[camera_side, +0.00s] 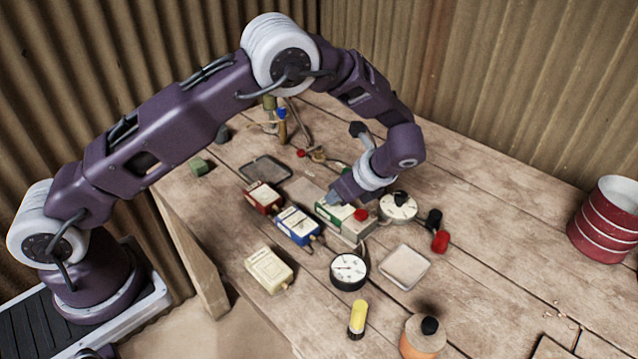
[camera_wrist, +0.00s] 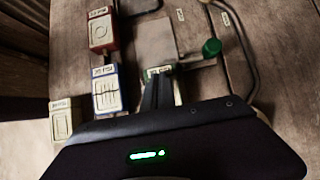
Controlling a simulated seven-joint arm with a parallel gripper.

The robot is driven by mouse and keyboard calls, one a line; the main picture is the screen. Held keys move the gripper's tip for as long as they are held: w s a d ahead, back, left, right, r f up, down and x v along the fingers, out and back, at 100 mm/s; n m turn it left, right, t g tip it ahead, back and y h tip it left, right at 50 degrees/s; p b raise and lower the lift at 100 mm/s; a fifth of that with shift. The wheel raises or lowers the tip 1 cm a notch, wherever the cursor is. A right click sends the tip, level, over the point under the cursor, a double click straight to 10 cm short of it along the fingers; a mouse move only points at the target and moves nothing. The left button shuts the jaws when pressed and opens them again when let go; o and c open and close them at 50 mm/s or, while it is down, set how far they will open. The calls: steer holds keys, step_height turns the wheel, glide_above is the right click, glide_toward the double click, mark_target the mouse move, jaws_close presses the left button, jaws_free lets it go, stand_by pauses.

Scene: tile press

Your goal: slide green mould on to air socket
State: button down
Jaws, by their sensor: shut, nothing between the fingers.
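The green mould (camera_side: 345,213) is a small cream-topped box with green sides, near the middle of the bench in the side view. Its green edge also shows in the wrist view (camera_wrist: 157,71), just beyond my fingertips. My gripper (camera_side: 331,200) is shut with nothing in it, pointing down at the green mould's left part. In the wrist view the fingers (camera_wrist: 158,90) hide most of the mould. I cannot tell whether they touch it. I cannot make out for certain which fitting is the air socket.
The blue mould (camera_side: 298,225) and red mould (camera_side: 263,196) lie left of the green one, and a cream mould (camera_side: 269,269) nearer the front. A round gauge (camera_side: 348,270), a dial (camera_side: 397,207) and a pale square tray (camera_side: 405,266) stand close by.

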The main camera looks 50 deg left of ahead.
steer(key=shift+s+d+f, duration=0.25)
steer(key=shift+d+f, duration=0.25)
steer(key=shift+d, duration=0.2)
steer(key=shift+r, duration=0.1)
steer(key=shift+w+r, duration=0.1)
steer(key=shift+r, duration=0.6)
steer(key=shift+d+r, duration=0.15)
steer(key=shift+r, duration=0.1)
steer(key=v, duration=0.5)
steer(key=shift+d+r, duration=0.2)
steer(key=shift+r, duration=0.15)
steer(key=s+a+r+n+t+h, duration=0.1)
steer(key=s+a+r+n+h, duration=0.1)
steer(key=s+r+n, duration=0.45)
steer(key=s+a+r+n+h, duration=0.1)
steer(key=s+a+r+h, duration=0.15)
steer(key=r, duration=0.65)
steer(key=s+a+r+n+t+h, duration=0.1)
steer(key=s+n, duration=0.4)
steer(key=s, duration=0.5)
steer(key=s+r+n+t+h, duration=0.1)
steer(key=s+n+t, duration=0.2)
steer(key=s, duration=0.7)
steer(key=shift+a+n+h, duration=0.35)
steer(key=shift+n, duration=0.9)
